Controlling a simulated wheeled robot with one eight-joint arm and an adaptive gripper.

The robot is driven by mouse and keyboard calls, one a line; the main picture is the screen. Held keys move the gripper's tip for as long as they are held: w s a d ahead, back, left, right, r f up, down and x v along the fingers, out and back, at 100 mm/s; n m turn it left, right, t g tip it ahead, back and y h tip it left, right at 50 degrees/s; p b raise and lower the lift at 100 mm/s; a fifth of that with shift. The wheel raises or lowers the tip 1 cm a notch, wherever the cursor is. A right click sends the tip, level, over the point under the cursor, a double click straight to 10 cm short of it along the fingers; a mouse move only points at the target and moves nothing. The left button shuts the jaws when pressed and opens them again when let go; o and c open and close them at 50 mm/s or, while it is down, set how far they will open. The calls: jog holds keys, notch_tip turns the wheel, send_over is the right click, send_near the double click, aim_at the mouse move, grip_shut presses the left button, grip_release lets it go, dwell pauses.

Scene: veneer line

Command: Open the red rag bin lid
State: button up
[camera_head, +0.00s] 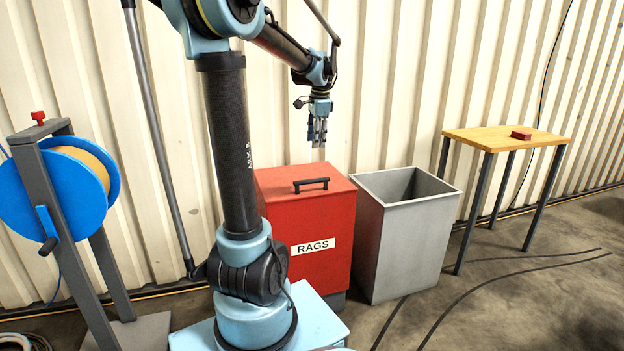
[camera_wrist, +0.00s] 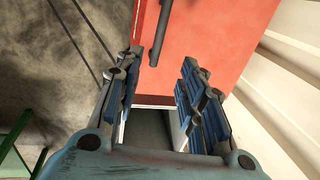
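The red rag bin (camera_head: 323,255), labelled RAGS, stands against the wall. My gripper (camera_head: 317,142) points down above the lid, a clear gap above the handle. In the wrist view my gripper (camera_wrist: 160,72) is open, with its two blue-padded fingers apart and nothing between them. The lid (camera_wrist: 220,35) fills the top of that view, and the handle (camera_wrist: 159,35) lies beyond the fingertips, partly cut off by the frame.
An open grey bin (camera_head: 408,235) stands right beside the red bin. A wooden table (camera_head: 490,139) with a small red block (camera_head: 521,134) is further right. A blue hose reel (camera_head: 60,190) stands at the left. Dark cables (camera_head: 480,285) cross the floor at the right.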

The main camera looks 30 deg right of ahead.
aim_at(313, 180)
jog(key=w+f, duration=0.1)
jog(key=f, duration=0.4)
jog(key=w+f, duration=0.1)
jog(key=f, duration=0.5)
jog(key=w+f, duration=0.1)
jog(key=f, duration=0.4)
jog(key=shift+w+d+f, duration=0.1)
jog(key=shift+d+f, duration=0.25)
jog(key=shift+f, duration=0.05)
grip_shut()
